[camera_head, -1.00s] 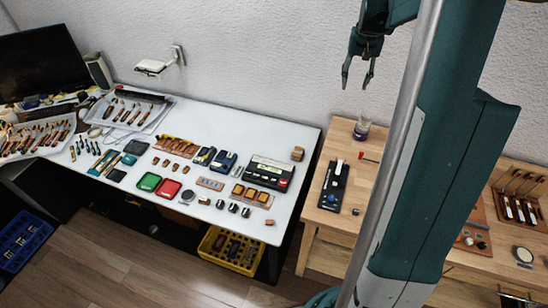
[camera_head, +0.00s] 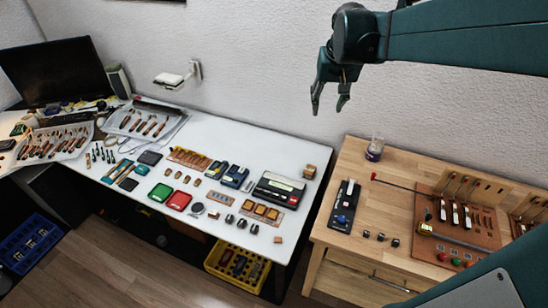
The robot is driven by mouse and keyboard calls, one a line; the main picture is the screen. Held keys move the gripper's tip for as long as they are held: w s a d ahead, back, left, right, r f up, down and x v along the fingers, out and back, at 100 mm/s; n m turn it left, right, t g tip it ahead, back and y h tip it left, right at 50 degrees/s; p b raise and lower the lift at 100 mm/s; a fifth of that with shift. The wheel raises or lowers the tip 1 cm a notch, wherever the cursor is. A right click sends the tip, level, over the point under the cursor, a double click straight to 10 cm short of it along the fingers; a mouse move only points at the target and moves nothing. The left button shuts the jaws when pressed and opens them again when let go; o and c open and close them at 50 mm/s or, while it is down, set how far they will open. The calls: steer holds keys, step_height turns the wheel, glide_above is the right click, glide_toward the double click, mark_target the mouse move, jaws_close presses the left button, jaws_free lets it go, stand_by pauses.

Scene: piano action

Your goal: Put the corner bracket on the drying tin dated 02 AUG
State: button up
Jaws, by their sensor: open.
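My gripper (camera_head: 328,106) hangs open and empty in front of the white wall, above the gap between the white table and the wooden bench. It points down and is well apart from everything on both surfaces. I cannot make out which small part is the corner bracket. No date is legible at this size, so I cannot tell which container is the tin dated 02 AUG. A green flat container (camera_head: 160,192) and a red one (camera_head: 179,200) lie near the white table's front edge, with a small round grey item (camera_head: 197,208) to their right.
The white table (camera_head: 270,145) holds several tools, blocks and a black device (camera_head: 278,189). The wooden bench (camera_head: 385,185) carries a glass jar (camera_head: 375,149), a black stand (camera_head: 343,206) and a tool board (camera_head: 462,215). A yellow crate (camera_head: 237,268) stands on the floor below.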

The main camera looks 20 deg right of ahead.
steer(key=s+a+f+n+t, duration=0.2)
steer(key=s+a, duration=0.8)
steer(key=a, duration=0.1)
steer(key=s+a+f+n+t+y, duration=0.1)
steer(key=s+a+f+n, duration=0.1)
steer(key=s+a, duration=0.7)
steer(key=a, duration=0.3)
steer(key=shift+s+f+t, duration=0.15)
steer(key=shift+s+t, duration=0.2)
steer(key=shift+t, duration=0.05)
